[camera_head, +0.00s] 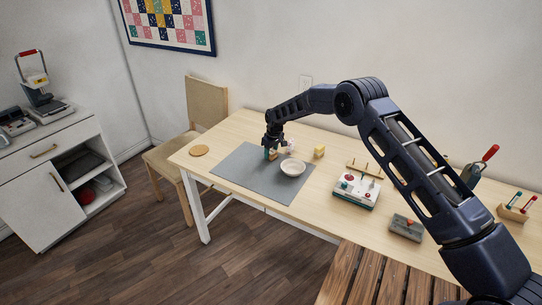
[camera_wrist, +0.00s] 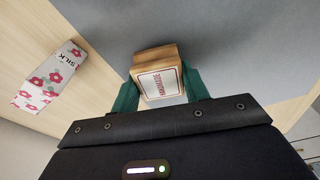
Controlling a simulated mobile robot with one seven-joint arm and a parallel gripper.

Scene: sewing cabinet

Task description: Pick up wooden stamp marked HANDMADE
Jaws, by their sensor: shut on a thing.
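The wooden stamp (camera_wrist: 154,58) shows in the wrist view as a light wood block with a white label in red lettering that reads HANDMADE. My gripper (camera_wrist: 158,92) has one green finger on each side of it and is shut on it. In the head view my gripper (camera_head: 271,153) is low over the grey mat (camera_head: 240,182), just left of a white bowl (camera_head: 293,167). The stamp is mostly hidden there by the gripper. I cannot tell whether it touches the mat.
A floral box marked SILK (camera_wrist: 48,78) lies left of the stamp in the wrist view. A yellow block (camera_head: 319,151) stands behind the bowl. A round wooden disc (camera_head: 199,150) lies at the table's left. A white button box (camera_head: 356,190) stands right of the mat. The front of the mat is clear.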

